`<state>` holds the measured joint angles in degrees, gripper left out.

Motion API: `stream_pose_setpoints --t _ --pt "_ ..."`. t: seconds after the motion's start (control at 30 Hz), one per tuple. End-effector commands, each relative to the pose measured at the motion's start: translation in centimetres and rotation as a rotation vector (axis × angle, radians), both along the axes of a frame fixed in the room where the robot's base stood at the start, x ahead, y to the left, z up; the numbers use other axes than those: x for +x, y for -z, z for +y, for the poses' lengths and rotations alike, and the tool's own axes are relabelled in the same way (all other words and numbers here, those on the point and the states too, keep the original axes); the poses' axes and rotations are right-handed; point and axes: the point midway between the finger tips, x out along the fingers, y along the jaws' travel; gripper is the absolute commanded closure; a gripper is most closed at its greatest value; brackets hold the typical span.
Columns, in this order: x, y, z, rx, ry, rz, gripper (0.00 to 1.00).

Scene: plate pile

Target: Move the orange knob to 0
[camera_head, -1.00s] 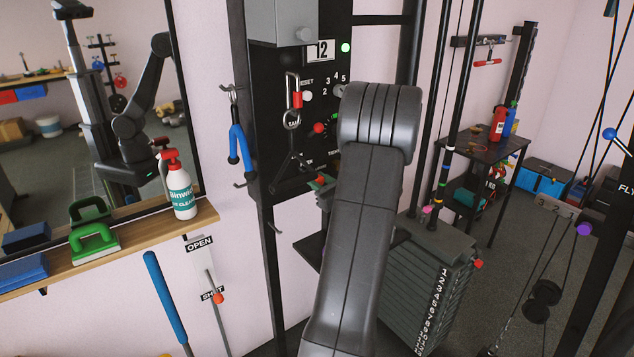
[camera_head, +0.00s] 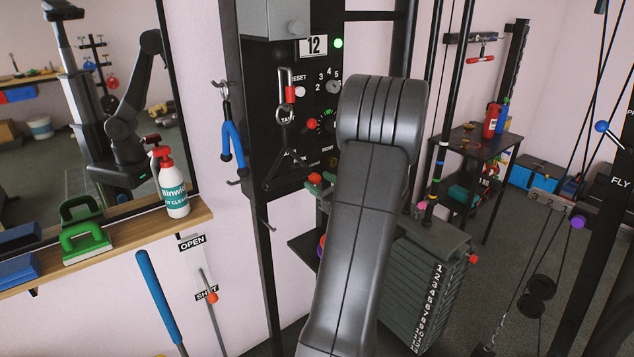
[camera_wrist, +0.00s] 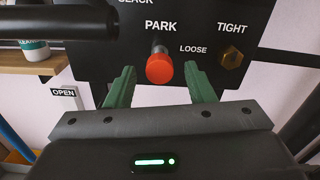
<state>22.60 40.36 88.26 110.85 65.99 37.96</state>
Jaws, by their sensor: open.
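My gripper (camera_wrist: 160,69) is open in the wrist view, its two green fingers on either side of a red knob (camera_wrist: 160,68). The knob sticks out from a black panel (camera_wrist: 105,40) under the word PARK, and I see no finger closed on it. In the head view my arm hides most of the gripper; a green and red bit shows left of the arm at the panel's lower part. An orange knob (camera_head: 212,297) sits on the wall lever by the SHUT label, below OPEN. I cannot make out a 0 mark in either view.
A weight stack (camera_head: 420,285) stands right of my arm. A shelf (camera_head: 130,232) with a spray bottle (camera_head: 171,187) is at left. A brass hex fitting (camera_wrist: 232,60) is right of the knob.

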Motion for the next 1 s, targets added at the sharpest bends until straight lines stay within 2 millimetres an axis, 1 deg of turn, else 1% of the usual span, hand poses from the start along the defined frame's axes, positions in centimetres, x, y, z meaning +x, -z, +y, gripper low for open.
stream_pose_setpoints --t 0.03,0.3,0.4,0.5,0.7,1.0 --pt "-0.9 0.2 -0.8 0.0 0.005 0.0 0.51" --pt "-6.0 0.2 -4.5 -0.002 0.005 0.0 0.51" --pt "-7.5 0.2 -5.5 -0.002 0.004 0.001 0.51" --pt "-8.5 0.1 -6.3 -0.001 0.003 0.0 0.51" --pt "-9.5 0.1 -6.9 0.0 0.001 0.001 0.51" --pt "-9.5 0.0 -6.9 -0.001 0.0 0.001 0.51"
